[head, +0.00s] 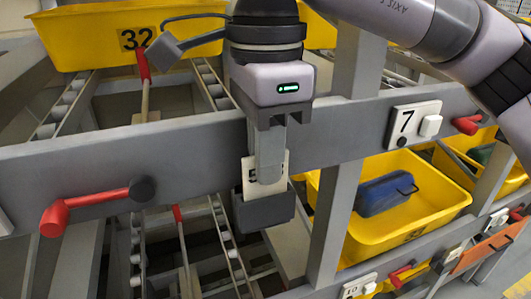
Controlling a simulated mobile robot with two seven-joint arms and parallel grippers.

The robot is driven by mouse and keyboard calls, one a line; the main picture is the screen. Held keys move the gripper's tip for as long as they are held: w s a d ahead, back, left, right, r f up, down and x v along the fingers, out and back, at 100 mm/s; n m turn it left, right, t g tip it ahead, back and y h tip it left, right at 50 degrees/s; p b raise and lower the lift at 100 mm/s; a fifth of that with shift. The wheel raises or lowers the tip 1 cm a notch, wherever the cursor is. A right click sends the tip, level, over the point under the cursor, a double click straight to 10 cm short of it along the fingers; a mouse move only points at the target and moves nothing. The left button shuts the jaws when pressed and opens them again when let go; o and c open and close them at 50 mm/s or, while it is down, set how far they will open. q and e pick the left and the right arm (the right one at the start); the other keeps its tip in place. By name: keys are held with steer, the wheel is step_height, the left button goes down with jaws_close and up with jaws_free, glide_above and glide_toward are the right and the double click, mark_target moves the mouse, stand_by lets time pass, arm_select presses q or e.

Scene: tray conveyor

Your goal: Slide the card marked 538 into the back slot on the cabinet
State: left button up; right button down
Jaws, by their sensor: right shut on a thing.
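My right gripper (268,172) points down in the middle of the head view, its fingers shut on a white card (249,181). The fingers cover most of the card. Only a dark "5" shows at its left, so I cannot read the full number. The card is upright, and its lower edge is at the mouth of a dark grey slot holder (263,214) below the grey beam. How far it sits inside is hidden. I cannot tell whether this holder is the back slot. My left gripper is not in view.
A grey beam (90,168) crosses behind the gripper, with a red lever (75,211) on the left and a "7" plate (407,124) on the right. Yellow trays (345,239) sit on the rack. An orange panel (487,248) shows at lower right.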

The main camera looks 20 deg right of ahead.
steer(key=shift+r+p, duration=1.7)
steer(key=shift+r, duration=0.5)
steer(key=shift+r, duration=0.1)
steer(key=shift+r, duration=0.1)
steer(key=shift+r, duration=1.9)
steer(key=shift+s, duration=0.1)
